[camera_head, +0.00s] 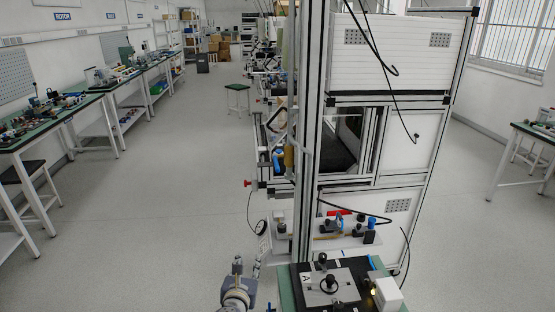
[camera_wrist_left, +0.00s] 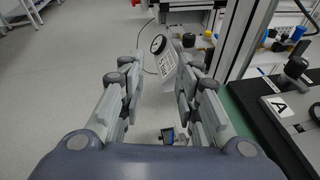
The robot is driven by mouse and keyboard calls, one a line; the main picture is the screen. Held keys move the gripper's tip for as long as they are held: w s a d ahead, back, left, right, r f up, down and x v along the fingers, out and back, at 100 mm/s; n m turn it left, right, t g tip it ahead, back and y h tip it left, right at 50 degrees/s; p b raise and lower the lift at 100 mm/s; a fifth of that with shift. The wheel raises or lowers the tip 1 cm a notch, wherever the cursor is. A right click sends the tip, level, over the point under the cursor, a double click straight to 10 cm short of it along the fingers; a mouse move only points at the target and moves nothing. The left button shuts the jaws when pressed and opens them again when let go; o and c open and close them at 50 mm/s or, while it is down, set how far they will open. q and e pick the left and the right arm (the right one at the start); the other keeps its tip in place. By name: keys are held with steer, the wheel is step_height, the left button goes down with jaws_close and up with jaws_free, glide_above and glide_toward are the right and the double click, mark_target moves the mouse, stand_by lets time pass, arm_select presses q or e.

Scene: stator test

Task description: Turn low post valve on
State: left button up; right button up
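My left gripper (camera_head: 238,268) rises from the bottom edge of the head view, left of the green-topped bench. In the left wrist view its fingers (camera_wrist_left: 158,75) are spread wide with nothing between their tips. A small blue-topped fitting (camera_wrist_left: 168,135) shows low between the fingers; its form is too small to tell. A blue-handled fitting (camera_head: 278,158) sits on the frame's left side. Which one is the low post valve I cannot tell. A round gauge (camera_head: 261,226) with a white tag stands beyond my left gripper, apart from it; it also shows in the left wrist view (camera_wrist_left: 158,44). My right gripper is not in view.
The green bench (camera_head: 287,291) carries a dark plate with a fixture marked A (camera_head: 328,285), close to the right of my left gripper. An aluminium-framed machine (camera_head: 405,135) stands behind it. A red knob (camera_head: 247,183) juts from its left side. Open floor (camera_head: 150,220) lies left.

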arm_select(q)
steer(key=w+d+r+m+t+h+p, duration=0.1)
steer(key=d+r+m+t, duration=0.15)
steer(key=r, duration=0.45)
steer(key=d+r+m+t, duration=0.1)
steer(key=r+m, duration=0.3)
steer(key=r, duration=0.3)
steer(key=m+t+h+p, duration=0.2)
steer(key=m, duration=0.4)
glide_toward(277, 165)
steer(key=x, duration=0.5)
steer(key=p+x, duration=0.1)
steer(key=x, duration=0.2)
steer(key=shift+w+d+f, duration=0.1)
steer(key=shift+f, duration=0.15)
steer(key=shift+w+d+r, duration=0.1)
steer(key=shift+w, duration=0.65)
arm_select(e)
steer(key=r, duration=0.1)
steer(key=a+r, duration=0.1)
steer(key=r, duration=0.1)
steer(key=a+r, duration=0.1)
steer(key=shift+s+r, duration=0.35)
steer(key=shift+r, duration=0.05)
arm_select(q)
steer(key=shift+c, duration=0.3)
jaws_close()
